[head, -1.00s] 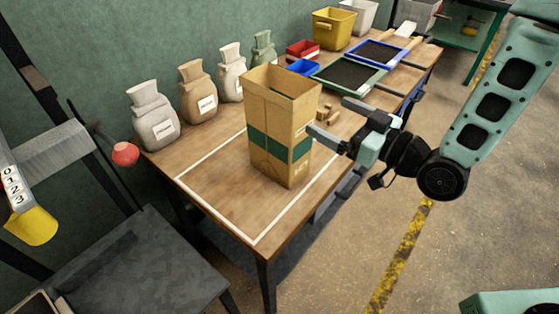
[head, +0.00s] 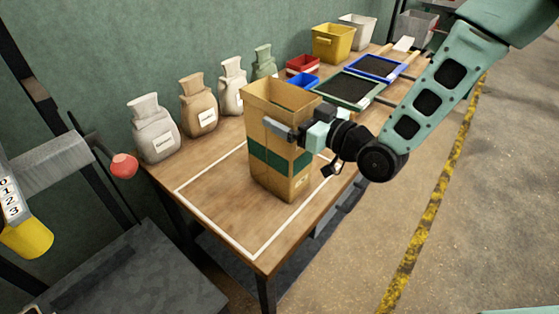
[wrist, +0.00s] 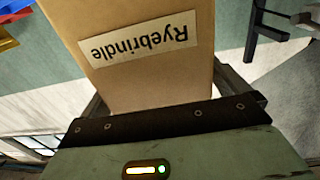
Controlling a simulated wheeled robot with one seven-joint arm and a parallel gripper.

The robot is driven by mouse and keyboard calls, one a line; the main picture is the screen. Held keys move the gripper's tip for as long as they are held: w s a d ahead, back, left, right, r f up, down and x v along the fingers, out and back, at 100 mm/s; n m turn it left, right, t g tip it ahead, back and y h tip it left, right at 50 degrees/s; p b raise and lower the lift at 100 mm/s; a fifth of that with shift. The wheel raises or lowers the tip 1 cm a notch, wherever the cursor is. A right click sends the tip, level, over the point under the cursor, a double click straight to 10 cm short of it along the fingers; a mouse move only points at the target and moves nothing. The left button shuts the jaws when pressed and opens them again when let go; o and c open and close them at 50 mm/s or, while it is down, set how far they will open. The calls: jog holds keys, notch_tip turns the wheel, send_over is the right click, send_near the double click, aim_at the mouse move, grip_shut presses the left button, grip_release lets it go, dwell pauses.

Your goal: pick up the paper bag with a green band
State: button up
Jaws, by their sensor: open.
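The tall brown paper bag with a green band (head: 264,160) stands upright and open-topped on the wooden table, within a white outlined area. My gripper (head: 296,124) is level with the bag's upper part, above the green band. One finger shows across the bag's near-left face; the other is largely hidden. In the wrist view the bag (wrist: 150,75) lies between the two open fingers, close to the palm, with its label "Ryebrindle" upside down. I cannot tell whether either finger touches the bag.
Several tied sacks (head: 198,106) stand along the wall behind. A red bin (head: 302,64), a blue bin (head: 303,80), framed dark trays (head: 346,88) and a yellow tub (head: 333,42) are farther back. The table front (head: 240,222) is clear. A red ball (head: 124,165) hangs at left.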

jog(key=shift+x, duration=0.8)
jog(key=c, duration=1.7)
jog(key=shift+w+r, duration=0.1)
jog(key=shift+r, duration=0.1)
jog(key=shift+c, duration=0.5)
